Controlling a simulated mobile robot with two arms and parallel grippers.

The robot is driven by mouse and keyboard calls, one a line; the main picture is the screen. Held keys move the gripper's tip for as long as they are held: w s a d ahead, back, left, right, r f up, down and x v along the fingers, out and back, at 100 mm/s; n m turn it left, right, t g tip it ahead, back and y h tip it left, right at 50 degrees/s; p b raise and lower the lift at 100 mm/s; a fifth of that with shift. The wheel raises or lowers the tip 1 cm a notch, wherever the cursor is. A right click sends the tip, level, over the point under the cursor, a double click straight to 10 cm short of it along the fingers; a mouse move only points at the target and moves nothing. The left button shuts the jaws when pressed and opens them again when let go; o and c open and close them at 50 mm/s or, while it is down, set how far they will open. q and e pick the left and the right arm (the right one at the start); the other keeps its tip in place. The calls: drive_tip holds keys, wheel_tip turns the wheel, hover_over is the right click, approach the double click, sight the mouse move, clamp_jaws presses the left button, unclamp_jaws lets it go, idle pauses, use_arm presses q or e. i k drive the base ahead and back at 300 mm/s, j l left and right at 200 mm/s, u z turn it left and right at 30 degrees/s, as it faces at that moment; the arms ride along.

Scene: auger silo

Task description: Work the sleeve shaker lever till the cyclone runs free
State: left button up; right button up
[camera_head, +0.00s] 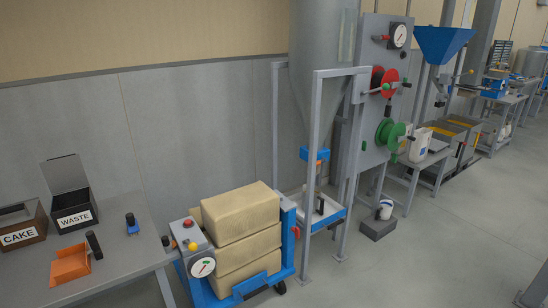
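A tall grey cone-bottomed vessel (316,62), which looks like the cyclone, stands in a grey frame at the upper middle. A blue fitting (314,154) with an orange part sits below its cone. The grey panel (366,140) beside it carries a round gauge (399,36), a small red-ended handle (380,38), a red disc (377,78) with a lever across it, and a green handwheel (388,132). I cannot tell which handle is the sleeve shaker lever. Neither of my grippers is in view.
A blue cart (288,240) with stacked tan sacks (240,213) stands before the frame. A table (125,255) at left holds CAKE and WASTE boxes and an orange scoop (70,265). A grey block (377,228) lies by the panel. The right floor is clear.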

sight(385, 87)
drive_tip(key=i+j+z, duration=0.2)
drive_tip(key=i, duration=0.2)
drive_tip(key=i+j+z, duration=0.2)
drive_tip(key=i, duration=0.2)
drive_tip(key=i+l, duration=0.45)
drive_tip(key=i+l+u, duration=0.1)
drive_tip(key=i+l, duration=0.3)
drive_tip(key=i+l+u, duration=0.1)
drive_tip(key=i+l, duration=0.7)
drive_tip(key=l, duration=0.2)
drive_tip(key=i+l+u, duration=0.1)
drive_tip(key=i+l, duration=0.7)
drive_tip(key=l, duration=0.2)
drive_tip(key=u, duration=0.05)
